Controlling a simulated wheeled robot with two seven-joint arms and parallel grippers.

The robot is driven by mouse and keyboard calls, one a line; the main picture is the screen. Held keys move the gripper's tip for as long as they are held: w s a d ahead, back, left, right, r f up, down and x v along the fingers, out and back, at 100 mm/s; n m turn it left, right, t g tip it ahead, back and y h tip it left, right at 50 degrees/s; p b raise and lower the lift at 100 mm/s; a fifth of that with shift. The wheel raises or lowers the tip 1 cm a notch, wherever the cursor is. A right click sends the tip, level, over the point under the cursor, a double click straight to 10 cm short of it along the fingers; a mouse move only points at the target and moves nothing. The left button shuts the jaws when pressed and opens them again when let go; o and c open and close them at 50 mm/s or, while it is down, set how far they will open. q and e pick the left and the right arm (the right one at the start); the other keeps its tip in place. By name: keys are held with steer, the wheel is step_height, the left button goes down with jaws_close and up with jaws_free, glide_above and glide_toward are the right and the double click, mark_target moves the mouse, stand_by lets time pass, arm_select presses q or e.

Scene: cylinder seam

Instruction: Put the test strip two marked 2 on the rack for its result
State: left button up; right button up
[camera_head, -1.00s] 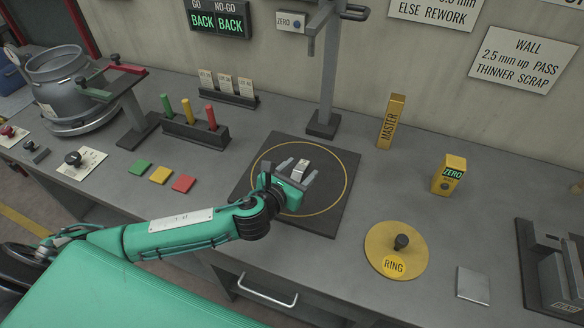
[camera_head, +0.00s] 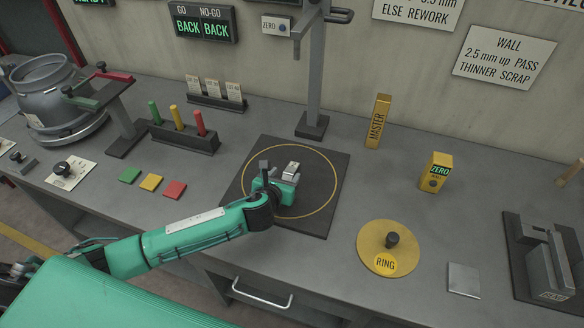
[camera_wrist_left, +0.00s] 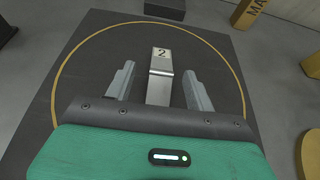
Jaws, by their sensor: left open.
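Test strip two (camera_head: 292,168) is a small pale metal strip on the dark square mat (camera_head: 323,222), inside its yellow circle. In the left wrist view the strip (camera_wrist_left: 161,66) shows a "2" on its far end. My left gripper (camera_head: 277,172) is low over the mat. In the wrist view its fingers (camera_wrist_left: 159,80) are open, one on each side of the strip, with gaps on both sides. A dark holder with several white cards (camera_head: 216,102) stands at the back. I cannot tell whether this holder is the rack. My right gripper is out of view.
A block with green, yellow and red pegs (camera_head: 184,137) stands left of the mat, with three coloured tiles (camera_head: 151,182) before it. A grey post (camera_head: 314,80) rises behind the mat. The yellow ring disc (camera_head: 374,238), MASTER block (camera_head: 378,122) and ZERO block (camera_head: 435,172) are right.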

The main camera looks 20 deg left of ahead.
mark_target(291, 170)
arm_select(q)
steer(key=shift+f+p+x, duration=0.2)
steer(key=shift+p+x, duration=0.15)
steer(key=shift+x, duration=2.15)
steer(key=shift+s+d, duration=0.1)
steer(key=shift+d, duration=0.05)
jaws_close()
steer(key=shift+r, duration=0.1)
